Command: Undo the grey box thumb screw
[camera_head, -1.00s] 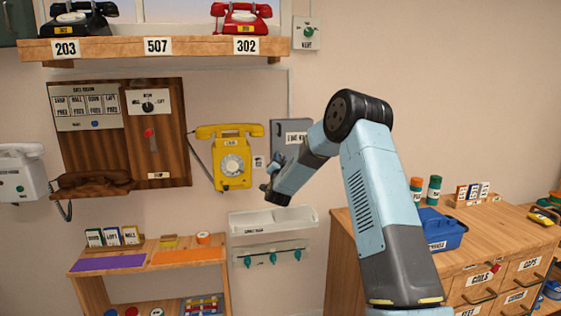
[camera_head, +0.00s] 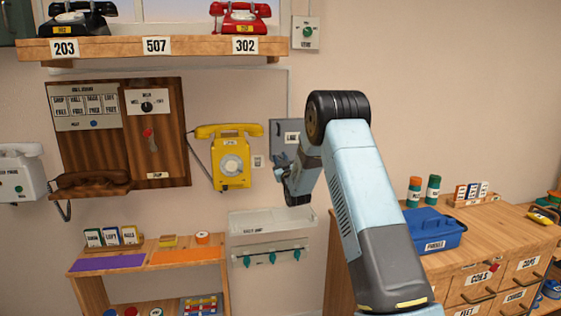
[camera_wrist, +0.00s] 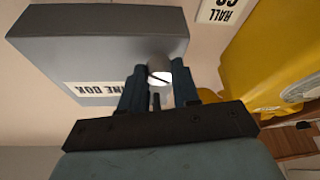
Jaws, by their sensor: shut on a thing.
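The grey box (camera_head: 278,128) is fixed to the wall just right of the yellow phone, partly hidden by my arm in the head view. In the wrist view the grey box (camera_wrist: 105,45) fills the upper left, with a white label reading in part "...NE BOX". My gripper (camera_wrist: 159,82) is at the box's edge. Its two dark fingers are closed around the thumb screw (camera_wrist: 158,74), a small round head with a slot across it. In the head view my gripper (camera_head: 281,165) is at the box's lower part, and the screw itself cannot be made out.
The yellow phone (camera_head: 231,165) hangs close left of the box; it also shows at the right of the wrist view (camera_wrist: 265,60). A white tray (camera_head: 270,222) with teal hooks is on the wall below.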

